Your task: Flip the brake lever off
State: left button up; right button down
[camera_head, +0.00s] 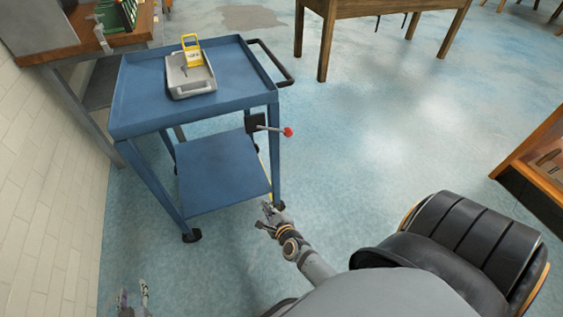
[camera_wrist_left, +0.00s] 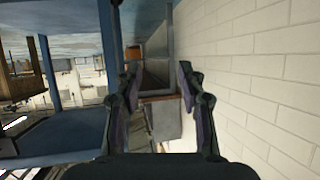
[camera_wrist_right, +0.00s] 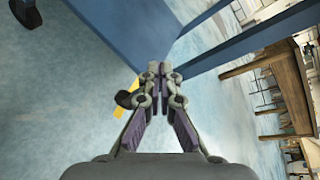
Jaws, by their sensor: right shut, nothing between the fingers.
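The brake lever (camera_head: 272,129) is a thin grey rod with a red ball knob. It sticks out to the right from a black block on the right front leg of the blue cart (camera_head: 140,121). My right gripper (camera_head: 267,206) is shut and empty, below the lever and near the foot of that leg, apart from the knob. In the right wrist view its fingertips (camera_wrist_right: 160,70) are together, and I cannot make out the lever there. My left gripper (camera_head: 132,292) is low at the left, in front of the cart. Its fingers (camera_wrist_left: 158,80) stand apart with nothing between them.
A grey tray (camera_head: 190,82) with a yellow-handled item stands on the cart top. A white brick wall (camera_head: 35,175) runs along the left. A black padded chair (camera_head: 450,245) is at the right front. The blue floor between cart and chair is clear.

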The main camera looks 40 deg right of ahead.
pick_arm(q)
notch_tip(320, 180, up, 21)
jog(key=d+t+h+b, duration=0.1)
jog(key=d+t+b, duration=0.1)
jog(key=t+b, duration=0.6)
jog(key=w+b, duration=0.1)
jog(key=b, duration=0.2)
jog(key=shift+d, duration=0.4)
pick_arm(e)
jog(key=w+d+r+m+t+h, duration=0.1)
jog(key=d+r+m+h, duration=0.2)
jog(key=m, duration=0.9)
jog(key=w+d+r+m+t+h, duration=0.1)
jog(key=d+r+m+t+h, duration=0.1)
jog(key=r+m, duration=0.7)
jog(key=d+m+h, duration=0.1)
jog(key=m, duration=0.3)
jog(key=shift+w+r+t+h, duration=0.2)
jog(key=shift+r+t+h, duration=0.1)
jog(key=shift+h, duration=0.1)
